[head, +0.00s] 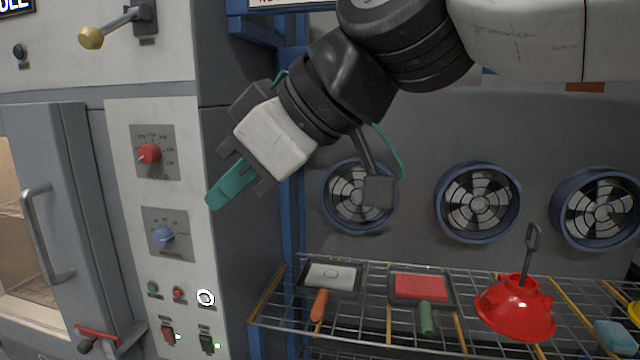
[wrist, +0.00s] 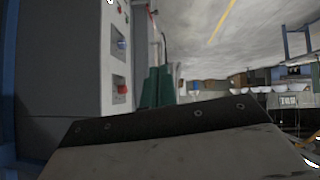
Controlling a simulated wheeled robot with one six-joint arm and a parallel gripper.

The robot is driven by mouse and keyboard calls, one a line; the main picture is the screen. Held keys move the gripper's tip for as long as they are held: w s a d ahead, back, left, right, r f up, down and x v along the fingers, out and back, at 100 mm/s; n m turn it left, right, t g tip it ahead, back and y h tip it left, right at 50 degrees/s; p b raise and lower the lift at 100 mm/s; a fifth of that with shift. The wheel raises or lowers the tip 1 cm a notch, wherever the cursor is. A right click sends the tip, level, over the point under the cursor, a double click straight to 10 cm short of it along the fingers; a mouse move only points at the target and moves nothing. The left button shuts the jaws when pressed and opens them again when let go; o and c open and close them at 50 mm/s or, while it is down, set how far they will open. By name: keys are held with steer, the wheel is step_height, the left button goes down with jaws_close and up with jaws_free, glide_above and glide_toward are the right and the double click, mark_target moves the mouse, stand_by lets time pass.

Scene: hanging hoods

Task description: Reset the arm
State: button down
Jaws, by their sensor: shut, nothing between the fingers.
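My gripper (head: 222,192) shows in the head view with teal fingers pointing down and left. It is shut and empty, in the air in front of the side wall of the grey control cabinet (head: 150,235). My arm reaches in from the top right. In the wrist view the teal fingers (wrist: 156,88) show beyond the dark wrist housing, with the cabinet front and its red and blue knobs to the left. The gripper touches nothing that I can see.
A wire rack (head: 375,325) below right holds a tray with an orange handle (head: 320,305), a red tray with a green handle (head: 425,315) and a red hood (head: 516,308). Round fans (head: 478,203) line the back wall. A lever (head: 112,27) juts out at upper left.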

steer(key=s+d+f+m+h, duration=0.2)
steer(key=d+f+m, duration=0.3)
steer(key=d, duration=0.6)
steer(key=s+d+f+m+g+h, duration=0.1)
steer(key=d+f+m+h, duration=0.3)
steer(key=d+f, duration=0.5)
steer(key=s+d+f+m+g+h, duration=0.1)
steer(key=s+d+f+m+h, duration=0.2)
steer(key=d+f+m, duration=0.4)
steer(key=d, duration=0.8)
steer(key=shift+s+f, duration=0.3)
steer(key=shift+f, duration=0.1)
